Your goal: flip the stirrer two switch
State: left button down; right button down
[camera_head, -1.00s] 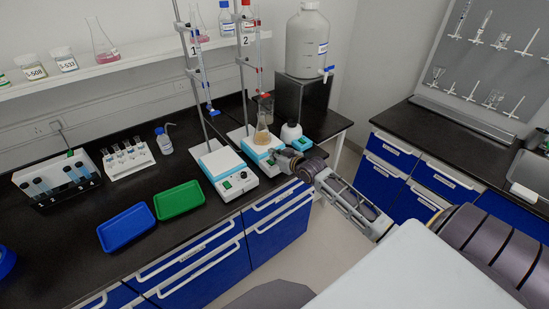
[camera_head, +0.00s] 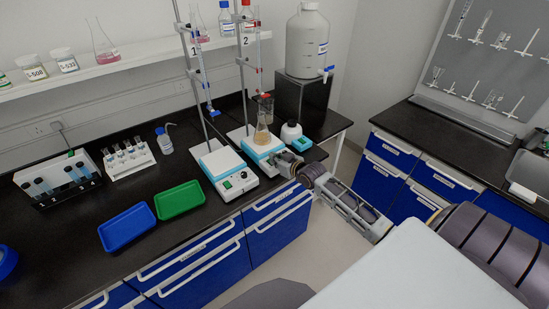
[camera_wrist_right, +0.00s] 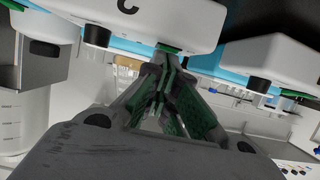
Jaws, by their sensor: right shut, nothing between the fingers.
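In the right wrist view, stirrer two (camera_wrist_right: 205,22) fills the top, with a dark knob (camera_wrist_right: 97,35) and a green switch (camera_wrist_right: 168,49). My right gripper (camera_wrist_right: 163,62) is shut and empty, its tips right at the switch; I cannot tell whether they touch. My left gripper is out of view.
Stirrer one (camera_head: 220,162) stands close on the left, with its own knob and switch in front. Green (camera_head: 180,199) and blue (camera_head: 128,227) trays lie at the left.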

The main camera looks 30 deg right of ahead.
jog(key=shift+w, duration=0.1)
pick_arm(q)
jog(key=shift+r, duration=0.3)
pick_arm(e)
jog(key=shift+w+r, duration=0.45)
jog(key=shift+w, duration=0.15)
pick_arm(q)
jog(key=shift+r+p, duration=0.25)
jog(key=shift+p, duration=0.25)
pick_arm(e)
jog(key=shift+r, duration=0.2)
